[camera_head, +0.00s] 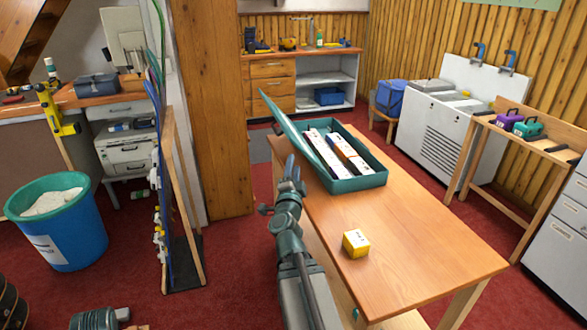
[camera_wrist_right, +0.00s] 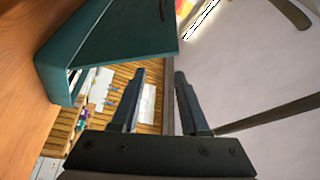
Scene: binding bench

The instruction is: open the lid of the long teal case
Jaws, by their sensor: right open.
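The long teal case (camera_head: 358,183) stands on the wooden table. Its lid (camera_head: 284,119) is raised and tilts outward to the left, so the inside shows. Two long, mostly white items (camera_head: 337,155) lie side by side in it. My right gripper (camera_head: 291,160) is just left of the lid, at the table's left edge, with its jaws open. In the right wrist view the gripper (camera_wrist_right: 158,76) has nothing between its fingers. The teal lid (camera_wrist_right: 125,36) is above and to the left there, apart from the fingers. My left gripper is out of view.
A small yellow box (camera_head: 355,243) sits on the table (camera_head: 420,247) in front of the case. The right and front parts of the tabletop are clear. A wooden post (camera_head: 208,110) and a leaning board rack (camera_head: 177,190) stand to the left.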

